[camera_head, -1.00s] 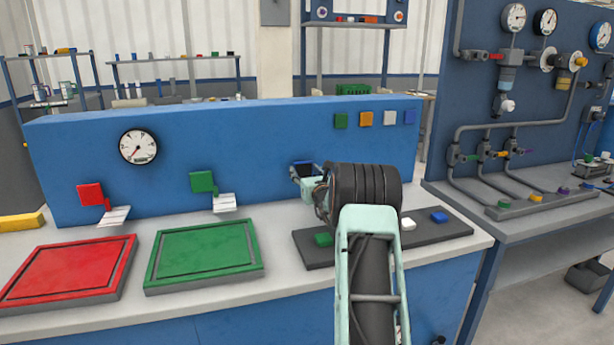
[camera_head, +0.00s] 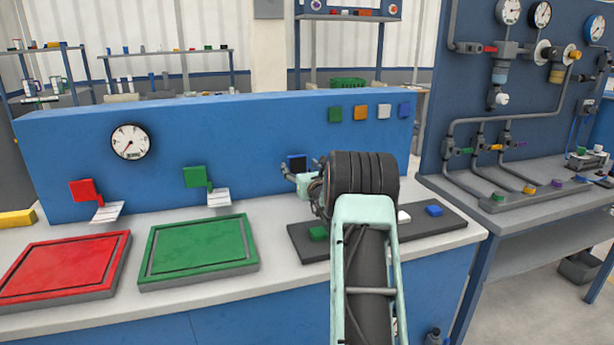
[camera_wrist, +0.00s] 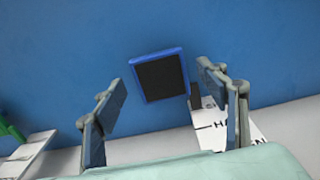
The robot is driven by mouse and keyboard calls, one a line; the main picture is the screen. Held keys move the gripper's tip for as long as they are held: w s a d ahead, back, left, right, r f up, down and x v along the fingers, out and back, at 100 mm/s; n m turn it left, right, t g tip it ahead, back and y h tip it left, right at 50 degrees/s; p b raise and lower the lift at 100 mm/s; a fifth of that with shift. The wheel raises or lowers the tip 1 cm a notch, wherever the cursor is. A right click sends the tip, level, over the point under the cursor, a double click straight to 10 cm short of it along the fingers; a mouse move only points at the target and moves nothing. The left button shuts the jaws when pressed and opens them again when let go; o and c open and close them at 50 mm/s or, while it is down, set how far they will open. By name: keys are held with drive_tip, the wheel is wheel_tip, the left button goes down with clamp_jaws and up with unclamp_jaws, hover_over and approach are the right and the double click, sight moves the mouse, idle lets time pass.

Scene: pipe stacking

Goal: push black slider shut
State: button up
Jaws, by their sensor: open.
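The black slider (camera_wrist: 160,77) shows in the wrist view as a black square plate with a blue border, against the blue panel. In the head view the black slider (camera_head: 297,162) is partly hidden by my gripper (camera_head: 302,170). In the wrist view my gripper (camera_wrist: 164,82) is open and empty, with one finger on each side of the plate in the picture. I see no clear contact with it. A dark stem and a white printed label (camera_wrist: 212,125) show below right of the plate.
Red (camera_head: 82,190) and green (camera_head: 194,177) sliders with white labels are on the panel to the left. Red (camera_head: 122,262) and green (camera_head: 251,242) trays lie on the bench. A dark strip (camera_head: 440,224) with coloured blocks lies under my arm. Small coloured squares (camera_head: 361,112) are at upper right.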

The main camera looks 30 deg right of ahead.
drive_tip(key=v, duration=1)
drive_tip(key=shift+s, duration=0.2)
drive_tip(key=shift+a, duration=0.1)
